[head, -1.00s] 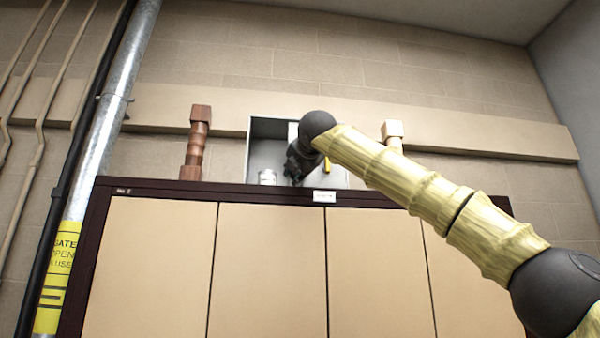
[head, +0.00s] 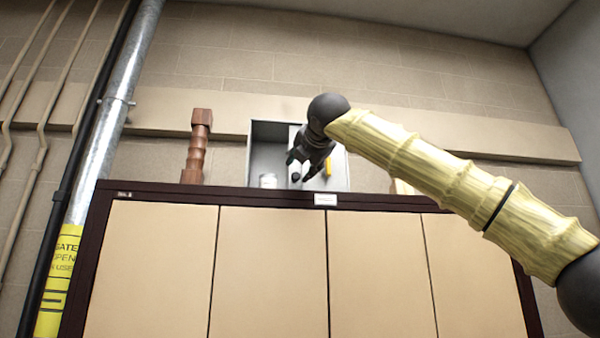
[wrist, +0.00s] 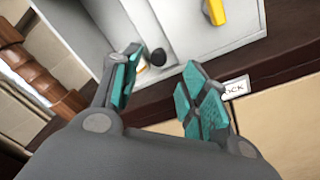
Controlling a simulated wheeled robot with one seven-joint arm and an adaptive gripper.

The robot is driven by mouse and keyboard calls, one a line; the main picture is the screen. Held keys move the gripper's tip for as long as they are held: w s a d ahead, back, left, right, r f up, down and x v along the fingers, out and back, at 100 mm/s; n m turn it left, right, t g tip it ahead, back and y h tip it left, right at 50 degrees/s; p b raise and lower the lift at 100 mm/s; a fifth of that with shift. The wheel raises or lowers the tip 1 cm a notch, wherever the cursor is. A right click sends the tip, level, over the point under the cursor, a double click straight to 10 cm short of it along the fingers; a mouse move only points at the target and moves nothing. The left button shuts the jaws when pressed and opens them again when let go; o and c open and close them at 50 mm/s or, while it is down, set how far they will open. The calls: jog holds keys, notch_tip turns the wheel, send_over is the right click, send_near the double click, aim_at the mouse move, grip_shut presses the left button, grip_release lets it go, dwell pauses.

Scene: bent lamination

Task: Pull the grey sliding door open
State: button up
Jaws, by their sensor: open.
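A grey box (head: 252,160) stands on top of a cabinet, its left part open to the front. The grey sliding door (head: 340,178) covers its right part and carries a yellow handle (head: 329,165). In the wrist view the yellow handle (wrist: 214,10) is at the top, beyond and to the right of the fingers, on the grey door (wrist: 185,28). My gripper (head: 298,172) is in front of the box, left of the handle and apart from it. In the wrist view my gripper (wrist: 163,56) has its teal-padded fingers spread with nothing held between them.
A white jar (head: 268,181) stands in the open left part. A reddish-brown turned post (head: 197,147) is left of the box; a pale post is mostly hidden behind my arm. A white label (head: 325,199) is on the dark cabinet edge (head: 230,194).

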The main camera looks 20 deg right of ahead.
jog(key=shift+v, duration=2.5)
